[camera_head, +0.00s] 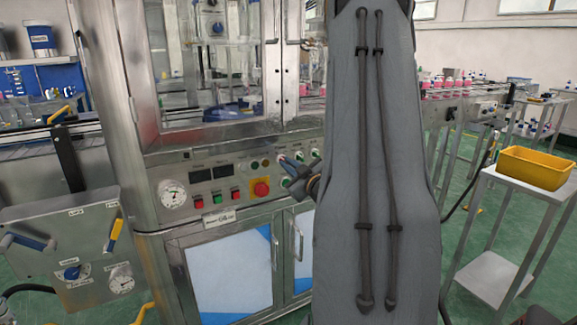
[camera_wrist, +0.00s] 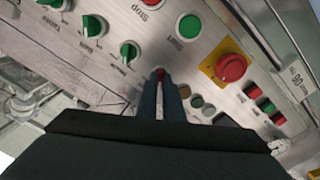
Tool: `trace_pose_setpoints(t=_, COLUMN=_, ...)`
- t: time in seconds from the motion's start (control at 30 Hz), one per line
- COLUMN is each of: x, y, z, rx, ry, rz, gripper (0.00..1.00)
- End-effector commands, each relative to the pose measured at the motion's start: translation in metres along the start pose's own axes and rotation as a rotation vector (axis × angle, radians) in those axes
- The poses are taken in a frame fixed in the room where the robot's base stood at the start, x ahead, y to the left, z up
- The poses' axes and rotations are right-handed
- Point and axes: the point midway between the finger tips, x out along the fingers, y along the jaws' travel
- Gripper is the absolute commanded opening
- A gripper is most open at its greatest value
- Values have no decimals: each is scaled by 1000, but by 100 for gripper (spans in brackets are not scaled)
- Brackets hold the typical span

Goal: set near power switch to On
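My gripper (camera_wrist: 161,80) points at the metal control panel of the crimping cabinet, its two dark fingers close together. A small red part (camera_wrist: 160,71) shows at the fingertips; I cannot tell whether the fingers grip it or only stand in front of it. In the head view my gripper (camera_head: 285,173) is close to the panel's right part. A green knob (camera_wrist: 128,51) with a small upside-down label sits just left of the fingertips in the wrist view. Another green knob (camera_wrist: 93,26) is farther left. I cannot read for certain which label says power.
A red emergency button on a yellow plate (camera_wrist: 230,67) and a green Start button (camera_wrist: 189,26) are near my fingers. A gauge (camera_head: 173,193) and red-green switches (camera_head: 199,198) are on the panel's left. A yellow bin (camera_head: 537,167) stands on a cart at right.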

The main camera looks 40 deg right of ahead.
Motion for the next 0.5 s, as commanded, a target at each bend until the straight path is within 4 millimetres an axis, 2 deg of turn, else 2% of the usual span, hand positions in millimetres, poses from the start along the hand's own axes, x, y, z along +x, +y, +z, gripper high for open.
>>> trace_pose_setpoints(t=0.27, x=0, y=0, z=0, rx=18, ry=0, rz=0, gripper=0)
trace_pose_setpoints(t=0.5, x=0, y=1, z=-1, rx=119, ry=1, rz=-1, gripper=0)
